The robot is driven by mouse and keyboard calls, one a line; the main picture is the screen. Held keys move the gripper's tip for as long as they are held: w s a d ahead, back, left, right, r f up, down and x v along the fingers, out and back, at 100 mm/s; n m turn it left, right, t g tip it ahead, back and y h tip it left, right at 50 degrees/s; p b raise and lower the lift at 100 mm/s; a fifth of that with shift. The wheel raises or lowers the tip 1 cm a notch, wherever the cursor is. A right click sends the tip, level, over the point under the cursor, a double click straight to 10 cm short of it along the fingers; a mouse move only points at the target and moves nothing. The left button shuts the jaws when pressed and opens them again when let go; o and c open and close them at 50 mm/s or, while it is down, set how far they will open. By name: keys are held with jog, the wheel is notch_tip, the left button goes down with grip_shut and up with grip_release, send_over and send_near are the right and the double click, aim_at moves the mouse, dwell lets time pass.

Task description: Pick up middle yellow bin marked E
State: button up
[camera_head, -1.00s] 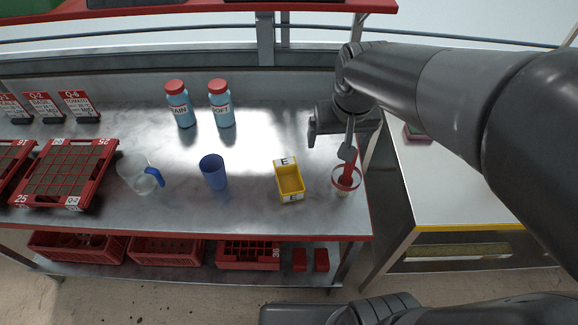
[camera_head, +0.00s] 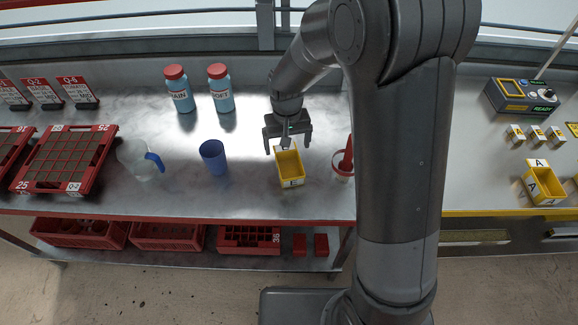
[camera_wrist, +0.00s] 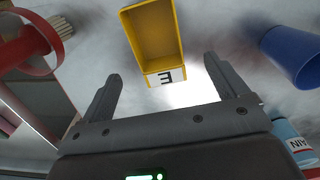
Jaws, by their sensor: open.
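The bin looks empty and is not between the fingers.
Two blue bottles (camera_head: 180,90) stand behind. A second yellow bin marked A (camera_head: 541,184) sits on the right bench.

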aim_at(289, 168)
notch_tip(289, 168, down, 9)
jog(key=shift+w+d+r, duration=0.1)
jog(key=shift+d+r, duration=0.05)
jog(key=shift+r, duration=0.05)
dwell(0.3)
jog(key=shift+c, duration=0.2)
jog(key=c, duration=1.1)
jog(key=shift+r, duration=0.1)
